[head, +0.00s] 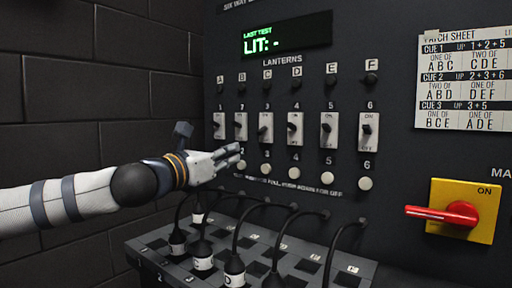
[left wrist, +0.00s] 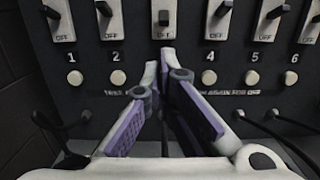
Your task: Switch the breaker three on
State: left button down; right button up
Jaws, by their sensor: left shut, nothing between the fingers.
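Breaker three (head: 265,129) is a pale plate with a dark lever, third from the left in a row of numbered breakers on the dark panel. In the left wrist view, breaker three (left wrist: 163,32) stands at top centre, just beyond my fingertips. I cannot tell for sure whether its lever is up or down. My left gripper (head: 238,155) is shut and empty, in front of the panel and below the breakers. My right gripper is not in view.
Round white buttons (head: 294,173) run below the breakers. Black cables (head: 245,228) hang to a socket box (head: 160,260) beneath. A red rotary handle (head: 455,214) on a yellow plate and a patch sheet (head: 466,80) are at the right. A display (head: 287,36) reads "LIT: -".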

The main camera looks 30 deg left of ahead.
aim_at(266, 143)
pick_arm(q)
jog(key=w, duration=0.6)
jog(key=w+b, duration=0.1)
jog(key=w, duration=0.2)
jog(key=shift+w+d, duration=0.1)
jog(key=shift+d, duration=0.3)
jog(key=shift+w+r, duration=0.1)
jog(key=shift+w, duration=0.1)
jog(key=shift+r, duration=0.25)
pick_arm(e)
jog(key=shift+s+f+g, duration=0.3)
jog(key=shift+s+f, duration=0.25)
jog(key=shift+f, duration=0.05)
pick_arm(q)
jog(key=shift+w, duration=0.1)
